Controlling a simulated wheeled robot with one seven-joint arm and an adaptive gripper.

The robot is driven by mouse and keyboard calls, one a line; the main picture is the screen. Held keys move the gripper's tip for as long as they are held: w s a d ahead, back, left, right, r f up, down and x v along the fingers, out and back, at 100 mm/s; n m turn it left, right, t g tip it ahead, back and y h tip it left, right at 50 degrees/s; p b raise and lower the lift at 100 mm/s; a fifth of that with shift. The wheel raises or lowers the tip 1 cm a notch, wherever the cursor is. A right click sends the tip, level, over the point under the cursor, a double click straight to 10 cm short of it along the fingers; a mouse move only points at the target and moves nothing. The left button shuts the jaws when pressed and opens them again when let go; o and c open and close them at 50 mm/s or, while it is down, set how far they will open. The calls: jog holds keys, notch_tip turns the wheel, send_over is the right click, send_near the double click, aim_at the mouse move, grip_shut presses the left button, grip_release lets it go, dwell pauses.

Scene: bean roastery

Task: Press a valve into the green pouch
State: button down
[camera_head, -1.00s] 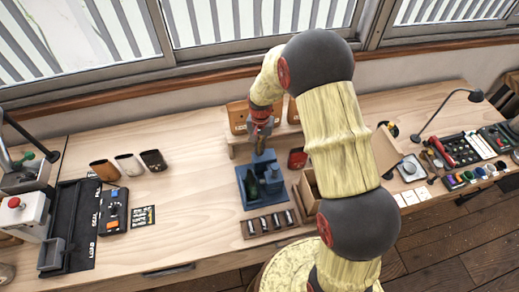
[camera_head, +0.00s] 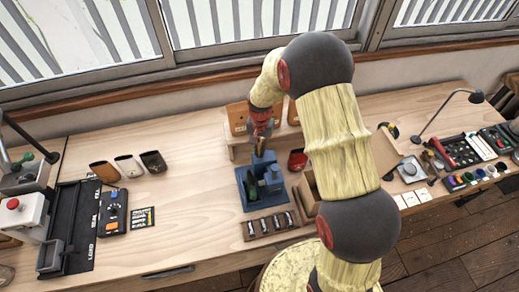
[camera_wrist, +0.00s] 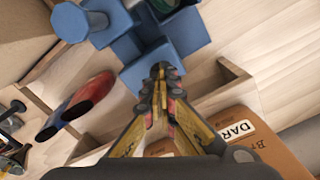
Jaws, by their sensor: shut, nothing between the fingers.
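The green pouch (camera_head: 253,187) stands in the blue fixture (camera_head: 246,203) at the middle of the bench in the head view. My gripper (camera_head: 260,153) is above the back of this fixture, shut and empty. In the wrist view the closed fingertips (camera_wrist: 160,70) point at blue parts of the fixture (camera_wrist: 180,32); I cannot tell whether they touch. The green pouch cannot be made out there. I cannot make out a valve for certain; a small wooden tray (camera_head: 248,231) in front of the fixture holds several small dark and pale pieces.
A red pouch (camera_head: 298,158) stands right of the fixture, near an open box (camera_head: 309,188). A low wooden shelf with tan bags (camera_head: 238,117) is behind. Brown, white and black pouches (camera_head: 128,164) stand left. The bench between them and the fixture is clear.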

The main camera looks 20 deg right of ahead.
jog(key=shift+r+p, duration=1.25)
jog(key=shift+r, duration=1.35)
jog(key=shift+s+n, duration=0.15)
jog(key=shift+n, duration=0.15)
jog(key=s+r+n+t+b, duration=0.2)
jog(key=s+r+b, duration=0.2)
jog(key=s, duration=0.5)
jog(key=s+a+r+n+t+b, duration=0.1)
jog(key=s+r+b, duration=0.3)
jog(key=s+b, duration=0.5)
jog(key=s+r+n+t+b, duration=0.2)
jog(key=s+b, duration=0.4)
jog(key=s, duration=0.3)
notch_tip(320, 180, up, 2)
jog(key=shift+s+a+r+n+t, duration=0.2)
jog(key=shift+s+n+t, duration=0.15)
jog(key=shift+n, duration=0.25)
